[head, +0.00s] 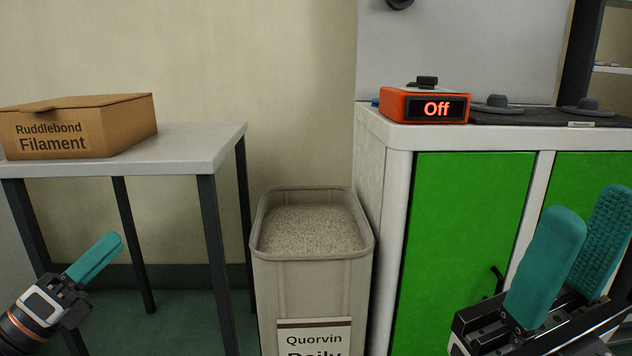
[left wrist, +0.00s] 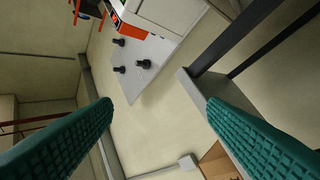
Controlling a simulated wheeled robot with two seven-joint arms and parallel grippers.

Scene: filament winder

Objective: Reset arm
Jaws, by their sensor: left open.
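My left gripper (head: 108,244) is low at the left in the head view, in front of the grey table and below its top. Its teal fingers overlap there, but in the left wrist view they stand wide apart (left wrist: 155,115) with nothing between them. My right gripper (head: 585,225) is at the lower right, in front of the green cabinet doors. Its two teal fingers point up and stand apart, with nothing seen between them. Neither gripper is seen touching anything.
A cardboard filament box (head: 100,125) sits on the grey table (head: 200,145). A bin (head: 310,265) full of granules stands between the table and the green-doored cabinet (head: 470,230). An orange display unit (head: 395,105) on the cabinet reads "Off". A panel with black knobs (left wrist: 140,75) shows in the left wrist view.

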